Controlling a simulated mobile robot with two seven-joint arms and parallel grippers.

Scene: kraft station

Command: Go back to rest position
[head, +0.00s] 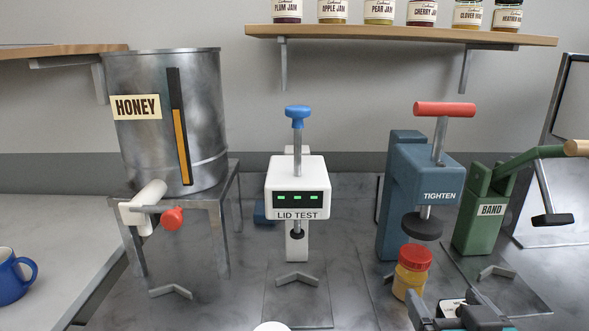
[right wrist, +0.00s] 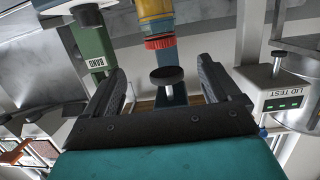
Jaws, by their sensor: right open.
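My right gripper (head: 452,312) is at the bottom right of the head view, just in front of the jar. In the right wrist view its two dark fingers (right wrist: 165,88) are spread wide with nothing between them. The amber jar with a red lid (head: 411,275) stands upright below the black disc of the blue TIGHTEN press (head: 440,165), apart from the disc. The jar also shows upside down at the top of the right wrist view (right wrist: 155,12), clear of the fingers. My left gripper is not in view.
The green BAND tool (head: 480,225) stands right of the press. The white LID TEST stand (head: 297,175) shows green lights. A steel HONEY tank (head: 150,150) sits at left above a tap (head: 150,200). A blue mug (head: 12,275) is far left. Jam jars line a shelf (head: 400,36).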

